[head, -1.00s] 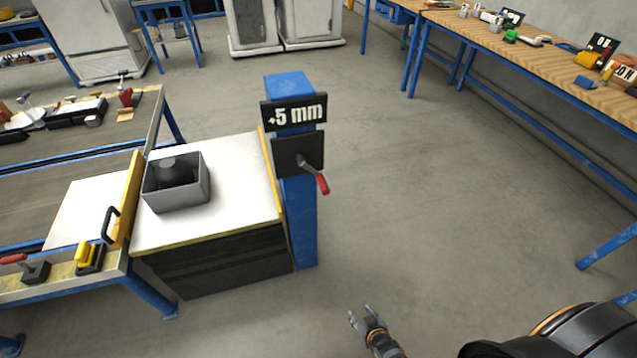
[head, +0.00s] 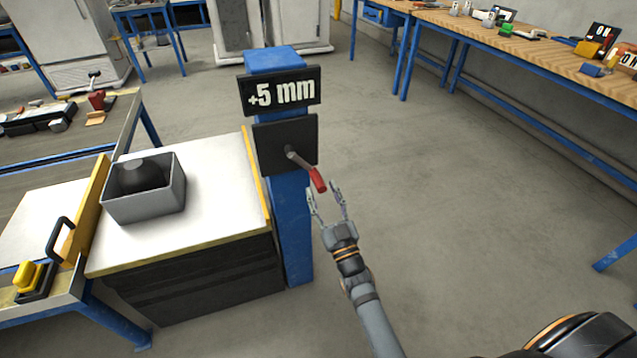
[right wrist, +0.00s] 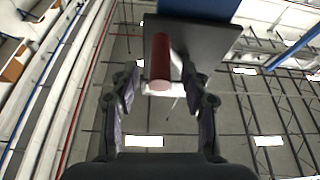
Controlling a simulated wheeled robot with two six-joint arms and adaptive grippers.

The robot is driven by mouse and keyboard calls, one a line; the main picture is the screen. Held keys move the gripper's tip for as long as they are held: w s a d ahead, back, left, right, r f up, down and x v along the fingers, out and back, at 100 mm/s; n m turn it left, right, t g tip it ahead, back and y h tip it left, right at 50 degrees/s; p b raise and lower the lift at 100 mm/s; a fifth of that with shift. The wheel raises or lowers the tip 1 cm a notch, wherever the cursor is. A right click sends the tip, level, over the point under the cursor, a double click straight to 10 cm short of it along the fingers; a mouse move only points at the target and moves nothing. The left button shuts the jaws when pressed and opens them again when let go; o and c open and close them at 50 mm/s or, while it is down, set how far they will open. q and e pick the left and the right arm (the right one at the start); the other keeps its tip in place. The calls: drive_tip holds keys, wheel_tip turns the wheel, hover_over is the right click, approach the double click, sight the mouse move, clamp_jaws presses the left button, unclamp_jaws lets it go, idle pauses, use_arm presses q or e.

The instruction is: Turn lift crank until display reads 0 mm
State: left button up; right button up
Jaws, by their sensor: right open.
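The display (head: 281,92) on the blue post (head: 292,225) reads +5 mm. Below it, the lift crank (head: 303,164) sticks out from a dark plate (head: 270,147), with its red handle (head: 318,180) pointing down and to the right. My right gripper (head: 328,198) is open and empty just below the red handle. In the right wrist view the red handle (right wrist: 160,75) lies between the two spread fingers (right wrist: 162,85), with a gap on both sides. My left gripper is not in view.
A white-topped lift table (head: 220,195) carries a grey bin (head: 146,200) holding a dark object. A workbench with a yellow stop bar (head: 88,210) stands at left. A long wooden bench (head: 520,55) runs along the right wall. The floor right of the post is clear.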

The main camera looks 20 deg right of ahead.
sight(314, 172)
drive_tip(key=shift+x, duration=1.8)
clamp_jaws()
